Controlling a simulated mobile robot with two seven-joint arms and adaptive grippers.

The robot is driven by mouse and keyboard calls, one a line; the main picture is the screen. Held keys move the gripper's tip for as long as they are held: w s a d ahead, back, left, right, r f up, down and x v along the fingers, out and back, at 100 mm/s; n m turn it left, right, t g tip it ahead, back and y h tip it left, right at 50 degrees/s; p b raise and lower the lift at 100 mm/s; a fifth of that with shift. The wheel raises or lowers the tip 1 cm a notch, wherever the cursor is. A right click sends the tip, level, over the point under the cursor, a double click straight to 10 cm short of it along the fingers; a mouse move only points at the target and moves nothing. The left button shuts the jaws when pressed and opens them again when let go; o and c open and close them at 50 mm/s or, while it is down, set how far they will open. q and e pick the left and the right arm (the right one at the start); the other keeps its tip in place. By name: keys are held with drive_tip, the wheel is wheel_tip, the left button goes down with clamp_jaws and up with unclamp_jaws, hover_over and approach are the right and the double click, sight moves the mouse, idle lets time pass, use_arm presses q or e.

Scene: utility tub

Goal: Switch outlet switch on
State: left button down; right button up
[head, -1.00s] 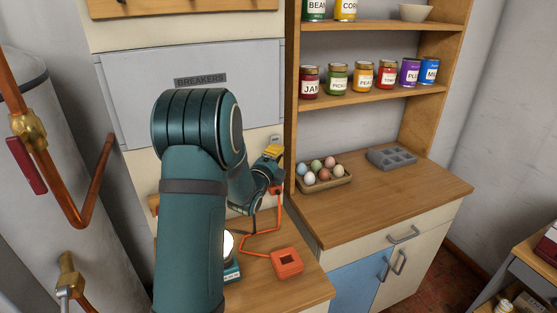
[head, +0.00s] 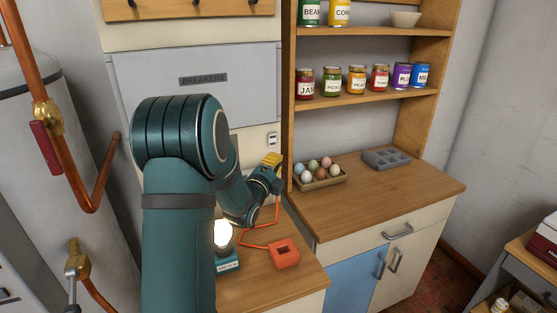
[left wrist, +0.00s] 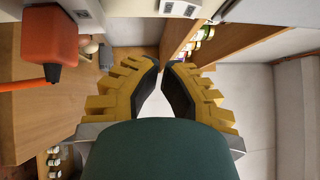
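A light plate with dark details, apparently the same fitting, shows at the top of the left wrist view (left wrist: 181,8). The switch's on or off position is too small to tell. My left gripper (head: 272,159), with yellow fingers, is just below the switch, with a visible gap in the head view. In the left wrist view its fingertips (left wrist: 161,66) come together with nothing between them. My right gripper is in neither view.
A glowing bulb (head: 222,233) stands on a blue base on the left counter. An orange box (head: 285,253) with an orange cord lies beside it. An egg tray (head: 320,179) and a grey mould (head: 386,159) sit on the right counter. The grey breaker box (head: 250,85) is above my arm.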

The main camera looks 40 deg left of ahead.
use_arm(q)
drive_tip(key=v, duration=0.6)
drive_tip(key=shift+s, duration=0.2)
idle(0.4)
